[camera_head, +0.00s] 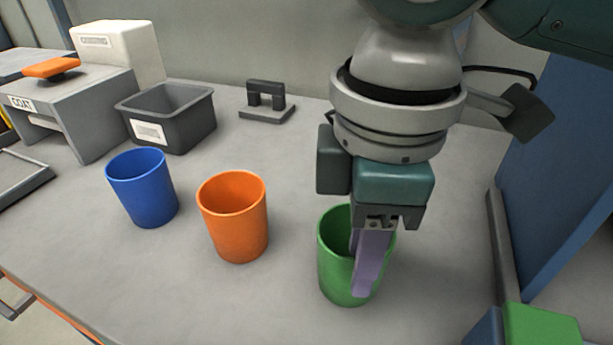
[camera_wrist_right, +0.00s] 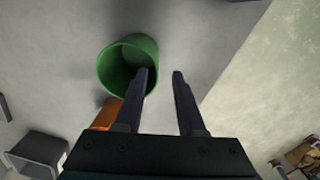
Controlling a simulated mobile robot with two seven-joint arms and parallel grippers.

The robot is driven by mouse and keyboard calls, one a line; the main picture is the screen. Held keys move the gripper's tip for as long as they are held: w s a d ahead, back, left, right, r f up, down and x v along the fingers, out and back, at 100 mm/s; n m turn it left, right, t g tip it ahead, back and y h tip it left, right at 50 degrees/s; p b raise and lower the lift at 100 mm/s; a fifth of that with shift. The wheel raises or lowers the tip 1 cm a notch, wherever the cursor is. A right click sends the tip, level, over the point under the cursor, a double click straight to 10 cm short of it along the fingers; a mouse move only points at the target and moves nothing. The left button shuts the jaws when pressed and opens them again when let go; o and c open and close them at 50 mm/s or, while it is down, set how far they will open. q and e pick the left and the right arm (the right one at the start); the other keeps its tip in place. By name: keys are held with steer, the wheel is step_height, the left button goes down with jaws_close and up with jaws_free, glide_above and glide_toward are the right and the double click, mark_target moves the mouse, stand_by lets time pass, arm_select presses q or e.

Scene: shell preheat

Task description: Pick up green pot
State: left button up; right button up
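The green pot (camera_head: 336,262) stands upright on the grey table, at the right of the row of pots in the head view. It also shows in the right wrist view (camera_wrist_right: 112,72), with its open mouth toward the camera. My right gripper (camera_head: 359,265) points down at the pot's right side. In the right wrist view its fingers (camera_wrist_right: 161,72) are apart, one over the pot's mouth and the other outside its wall. The near finger hides part of the pot. I cannot tell whether either finger touches it. My left gripper is not in view.
An orange pot (camera_head: 234,222) and a blue pot (camera_head: 143,190) stand to the left. Behind are a grey bin (camera_head: 178,127), a small dark stand (camera_head: 266,109) and a grey unit marked COAT (camera_head: 84,133). A blue panel (camera_head: 556,150) bounds the right side.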

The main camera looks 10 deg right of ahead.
mark_target(350, 303)
steer(key=f, duration=0.2)
steer(key=f+b, duration=0.1)
steer(key=f, duration=0.1)
steer(key=f+b, duration=0.1)
steer(key=shift+w+f, duration=0.35)
steer(key=shift+f, duration=0.05)
steer(key=shift+d, duration=0.1)
jaws_close()
stand_by(0.9)
